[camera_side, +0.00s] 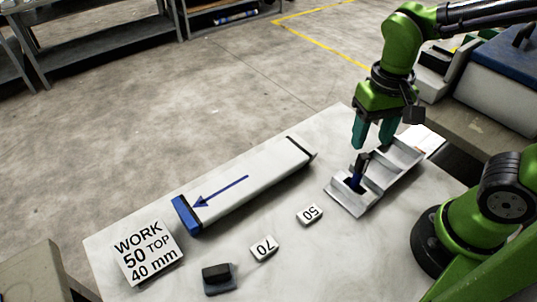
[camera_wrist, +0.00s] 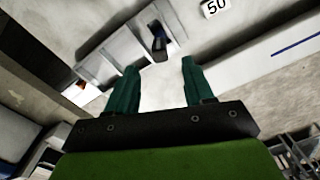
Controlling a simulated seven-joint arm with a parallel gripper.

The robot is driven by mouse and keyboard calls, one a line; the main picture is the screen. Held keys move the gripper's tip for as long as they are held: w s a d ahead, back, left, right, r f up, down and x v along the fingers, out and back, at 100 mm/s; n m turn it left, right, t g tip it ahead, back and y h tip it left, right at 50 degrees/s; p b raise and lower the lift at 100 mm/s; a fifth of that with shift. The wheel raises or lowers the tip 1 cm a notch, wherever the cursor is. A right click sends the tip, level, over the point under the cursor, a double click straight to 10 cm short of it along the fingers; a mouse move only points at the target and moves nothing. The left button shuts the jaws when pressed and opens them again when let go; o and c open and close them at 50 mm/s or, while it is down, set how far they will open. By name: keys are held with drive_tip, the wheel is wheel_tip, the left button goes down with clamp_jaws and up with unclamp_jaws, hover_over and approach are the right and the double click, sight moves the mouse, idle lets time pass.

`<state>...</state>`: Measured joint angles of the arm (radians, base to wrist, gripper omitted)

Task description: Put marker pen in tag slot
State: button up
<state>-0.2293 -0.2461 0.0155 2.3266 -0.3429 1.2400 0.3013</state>
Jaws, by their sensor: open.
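The marker pen (camera_side: 357,175), blue with a dark upper end, stands tilted in the near-left compartment of the light grey tray (camera_side: 403,162). In the wrist view the pen (camera_wrist: 158,42) is a dark shape in the tray (camera_wrist: 118,52). My gripper (camera_side: 373,142) is open and empty, above the tray and a little above and right of the pen. In the wrist view my gripper (camera_wrist: 157,78) has its teal fingers well apart, with nothing between them. I cannot tell which compartment is the tag slot. The pen's lower end is hidden in the tray.
A long white core liner (camera_side: 250,185) with a blue end and blue arrow lies left of the tray. Tags marked 50 (camera_side: 309,214) and 70 (camera_side: 264,248), a dark block (camera_side: 217,278) and a WORK card (camera_side: 148,253) lie in front. Bare table (camera_side: 340,265) shows between them.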

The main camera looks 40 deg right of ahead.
wheel_tip(320, 180, up, 4)
drive_tip(key=shift+f, duration=0.25)
drive_tip(key=r+t, duration=0.1)
drive_tip(key=t, duration=0.1)
drive_tip(key=d+r+t+y, duration=0.1)
drive_tip(key=r+t, duration=0.1)
drive_tip(key=d+r+t+y, duration=0.1)
drive_tip(key=t, duration=0.2)
drive_tip(key=shift+w+d+r+n, duration=0.2)
drive_tip(key=shift+w+n, duration=0.1)
